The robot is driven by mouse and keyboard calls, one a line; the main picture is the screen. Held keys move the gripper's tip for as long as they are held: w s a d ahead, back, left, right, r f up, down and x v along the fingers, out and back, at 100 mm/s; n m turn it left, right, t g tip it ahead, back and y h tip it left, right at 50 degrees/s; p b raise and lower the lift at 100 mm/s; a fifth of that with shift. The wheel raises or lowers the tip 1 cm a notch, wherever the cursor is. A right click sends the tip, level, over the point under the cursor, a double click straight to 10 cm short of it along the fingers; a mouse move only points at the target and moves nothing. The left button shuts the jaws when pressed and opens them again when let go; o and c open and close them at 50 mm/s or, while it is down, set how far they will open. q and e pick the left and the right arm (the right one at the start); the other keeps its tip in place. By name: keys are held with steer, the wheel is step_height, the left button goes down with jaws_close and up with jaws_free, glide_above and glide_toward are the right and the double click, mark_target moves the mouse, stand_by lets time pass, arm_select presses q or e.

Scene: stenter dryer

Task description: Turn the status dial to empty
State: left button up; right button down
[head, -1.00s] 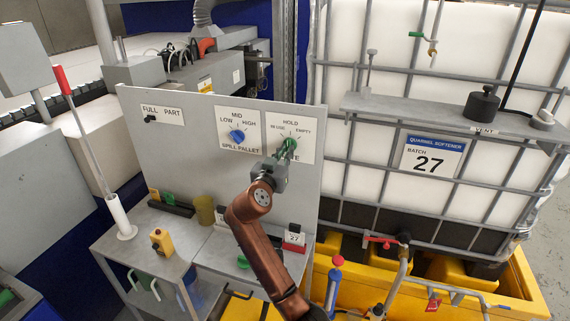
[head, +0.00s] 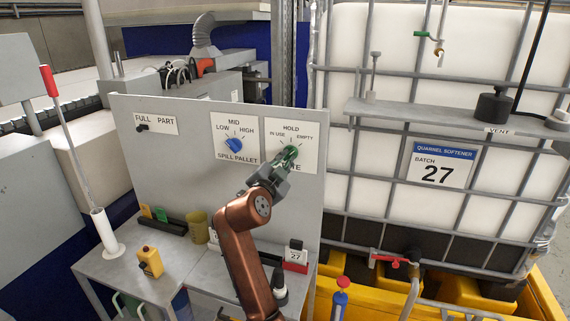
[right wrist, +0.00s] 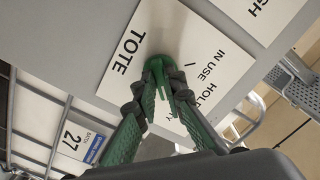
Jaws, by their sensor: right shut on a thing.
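The status dial is a green knob (head: 291,151) on a white plate (head: 305,131) marked IN USE, HOLD and EMPTY, with TOTE below. The plate is on the upright grey panel. My right gripper (head: 286,158) reaches up to the knob from below and is shut on it. In the right wrist view the two green-padded fingers (right wrist: 164,90) close around the green knob (right wrist: 157,65). The fingers hide much of the knob, so I cannot tell which mark it points to. My left gripper is not in view.
A blue spill pallet dial (head: 235,144) is close left of the tote plate. A FULL/PART switch (head: 143,128) is farther left. Below stand a grey bench (head: 120,268) with a yellow box (head: 150,262) and a cup (head: 197,227). A caged white tank (head: 390,120) stands at right.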

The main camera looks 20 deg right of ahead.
steer(key=shift+m, duration=0.3)
steer(key=c, duration=2)
jaws_free()
steer(key=v, duration=1.2)
steer(key=shift+w, duration=0.1)
